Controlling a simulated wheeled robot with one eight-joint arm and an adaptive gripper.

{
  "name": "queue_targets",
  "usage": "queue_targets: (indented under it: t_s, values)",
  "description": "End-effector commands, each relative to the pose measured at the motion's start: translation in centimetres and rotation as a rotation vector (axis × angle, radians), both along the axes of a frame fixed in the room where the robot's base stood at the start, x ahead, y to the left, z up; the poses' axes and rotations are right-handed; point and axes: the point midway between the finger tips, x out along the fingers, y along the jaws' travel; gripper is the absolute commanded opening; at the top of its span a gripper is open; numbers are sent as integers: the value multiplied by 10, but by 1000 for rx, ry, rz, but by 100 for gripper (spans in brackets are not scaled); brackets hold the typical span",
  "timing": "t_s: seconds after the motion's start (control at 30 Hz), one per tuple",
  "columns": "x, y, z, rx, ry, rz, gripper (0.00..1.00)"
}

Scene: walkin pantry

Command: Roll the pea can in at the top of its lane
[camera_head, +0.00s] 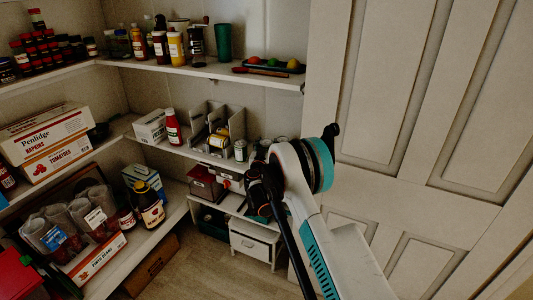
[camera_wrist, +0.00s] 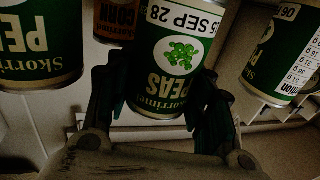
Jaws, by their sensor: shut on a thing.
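The pea can (camera_wrist: 172,50) shows in the wrist view with a dark green and white label, a picture of peas and a date strip, its print upside down in the picture. My gripper (camera_wrist: 163,84) is shut on it, one dark finger on each side. In the head view my gripper is mostly hidden behind my own wrist, so the held can cannot be picked out there for certain. A grey can rack with upright dividers (camera_head: 207,113) stands on the middle shelf, left of my arm, with a yellow-labelled can (camera_head: 222,131) in it.
Other pea cans stand left (camera_wrist: 40,45) and right (camera_wrist: 282,52) of the held one in the wrist view, with an orange corn can (camera_wrist: 113,20) behind. A ketchup bottle (camera_head: 173,128) is left of the rack. A shelf (camera_head: 215,72) hangs above; a panelled door (camera_head: 400,110) is to the right.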

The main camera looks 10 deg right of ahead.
Motion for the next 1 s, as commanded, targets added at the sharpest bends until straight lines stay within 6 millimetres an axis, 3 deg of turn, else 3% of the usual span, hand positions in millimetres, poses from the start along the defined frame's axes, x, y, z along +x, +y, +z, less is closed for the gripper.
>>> queue_targets:
  t_s: [0.13, 0.57, 0.6, 0.67, 1.0]
  values:
    - [0, 0, -24, 0, 0, 0, 15]
    - [0, 0, -28, 0, 0, 0, 15]
    - [0, 0, -28, 0, 0, 0, 57]
    - [0, 0, -28, 0, 0, 0, 68]
    - [0, 0, -28, 0, 0, 0, 68]
